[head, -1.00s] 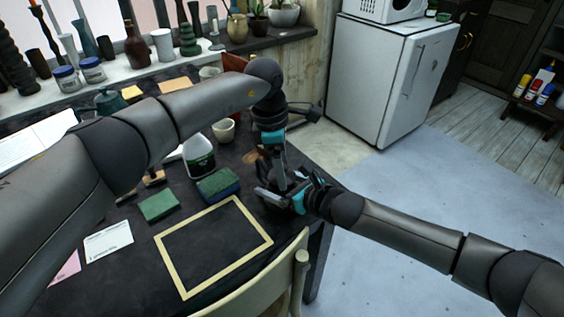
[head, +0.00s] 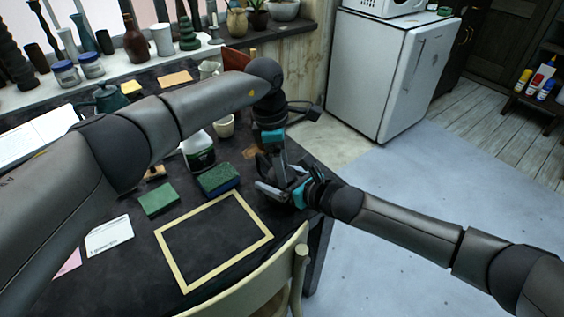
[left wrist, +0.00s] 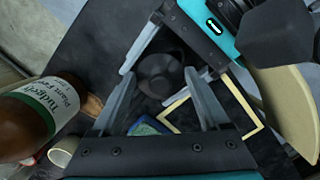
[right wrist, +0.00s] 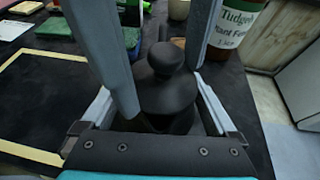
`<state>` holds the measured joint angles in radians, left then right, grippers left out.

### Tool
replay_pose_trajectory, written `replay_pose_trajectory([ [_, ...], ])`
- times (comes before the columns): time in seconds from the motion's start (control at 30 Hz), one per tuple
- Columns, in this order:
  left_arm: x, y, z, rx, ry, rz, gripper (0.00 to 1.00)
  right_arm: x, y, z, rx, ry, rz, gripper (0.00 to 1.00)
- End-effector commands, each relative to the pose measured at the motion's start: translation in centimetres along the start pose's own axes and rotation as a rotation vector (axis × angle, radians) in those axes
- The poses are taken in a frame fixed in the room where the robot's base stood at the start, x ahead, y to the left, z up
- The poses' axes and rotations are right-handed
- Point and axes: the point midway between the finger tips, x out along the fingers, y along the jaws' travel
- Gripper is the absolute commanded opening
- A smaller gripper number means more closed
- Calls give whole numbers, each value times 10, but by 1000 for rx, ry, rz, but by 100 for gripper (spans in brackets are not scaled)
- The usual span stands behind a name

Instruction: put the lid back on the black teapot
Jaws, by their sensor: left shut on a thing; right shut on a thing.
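The black teapot (right wrist: 170,123) is mostly hidden between the grippers near the table's right end; its dark shape barely shows in the head view. Its black lid (right wrist: 165,88), with a round knob, sits at or just over the pot's top; I cannot tell if it is fully seated. The lid also shows from above in the left wrist view (left wrist: 160,70). My left gripper (head: 278,178) comes down from above, its fingers on either side of the lid, shut on it. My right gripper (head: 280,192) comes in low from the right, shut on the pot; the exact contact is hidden.
A labelled brown bottle (left wrist: 35,120) stands close by. Green sponges (head: 219,179) and a pale wooden frame (head: 213,243) lie left of the grippers. A chair (head: 262,275) stands at the table's front edge. The inside of the frame is clear.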

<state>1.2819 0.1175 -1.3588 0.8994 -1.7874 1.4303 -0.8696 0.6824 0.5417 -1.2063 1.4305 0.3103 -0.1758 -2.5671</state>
Motion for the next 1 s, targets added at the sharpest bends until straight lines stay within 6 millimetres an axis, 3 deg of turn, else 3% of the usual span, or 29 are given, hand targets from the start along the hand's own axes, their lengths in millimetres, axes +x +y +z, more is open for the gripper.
replay_pose_trajectory([
  [0.33, 7, 0, -1, 0, 0, 1, 23, 0, 0, 0, 0, 1, -1, 0],
  [0.37, 7, 0, -1, 1, 0, 1, 82, 0, 0, 0, 0, 1, -1, 0],
  [0.5, 7, 0, -1, 0, 0, 1, 98, 0, 0, 0, 0, 1, -1, 0],
  [0.83, 3, 0, -1, 0, 1, 0, 100, 0, 0, -1, 0, 2, -1, 0],
  [1.0, -22, 1, -2, 2, 1, 3, 100, 0, -1, -1, 0, 2, -2, 0],
])
